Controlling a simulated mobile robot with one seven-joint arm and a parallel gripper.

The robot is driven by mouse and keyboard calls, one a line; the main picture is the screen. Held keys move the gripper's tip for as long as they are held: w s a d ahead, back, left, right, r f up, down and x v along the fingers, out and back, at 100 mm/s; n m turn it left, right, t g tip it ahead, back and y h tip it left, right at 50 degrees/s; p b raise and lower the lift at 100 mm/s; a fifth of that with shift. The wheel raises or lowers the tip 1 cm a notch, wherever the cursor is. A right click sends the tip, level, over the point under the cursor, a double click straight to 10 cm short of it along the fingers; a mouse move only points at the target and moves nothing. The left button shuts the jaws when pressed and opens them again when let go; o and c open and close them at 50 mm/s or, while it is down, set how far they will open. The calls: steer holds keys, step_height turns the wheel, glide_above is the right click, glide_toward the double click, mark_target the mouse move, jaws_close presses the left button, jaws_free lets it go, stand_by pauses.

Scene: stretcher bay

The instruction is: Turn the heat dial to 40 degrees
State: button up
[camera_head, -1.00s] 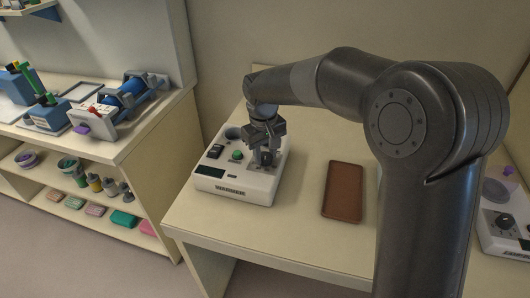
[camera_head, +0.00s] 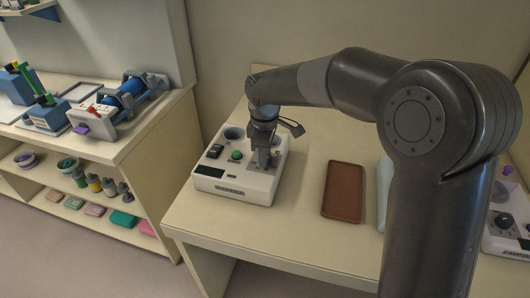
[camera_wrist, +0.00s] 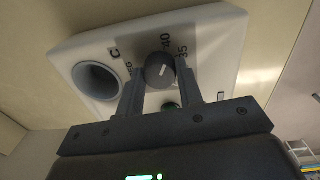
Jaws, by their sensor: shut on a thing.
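The white warmer unit (camera_head: 210,184) stands on the table, with its label on the front face. In the wrist view its heat dial (camera_wrist: 160,71) is a dark round knob with a short pale mark on top. The numbers 40 and 35 are printed beside it. I cannot tell exactly which number the mark points at. My gripper (camera_head: 264,161) points down at the unit's right part. In the wrist view its two fingers (camera_wrist: 159,76) stand on either side of the dial and are shut on it. In the head view the gripper hides the dial.
The unit also has a round well (camera_wrist: 97,79), a green button (camera_head: 236,155), a black switch (camera_head: 215,151) and a dark display (camera_head: 209,171). A brown tray (camera_head: 344,191) lies to the right. A second device (camera_head: 508,232) is at the far right. Bare table lies in front.

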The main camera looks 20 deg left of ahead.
steer(key=shift+n, duration=0.4)
steer(key=o, duration=1)
steer(key=shift+c, duration=0.2)
step_height(320, 180, up, 11)
steer(key=shift+s, duration=0.25)
steer(key=shift+f, duration=0.1)
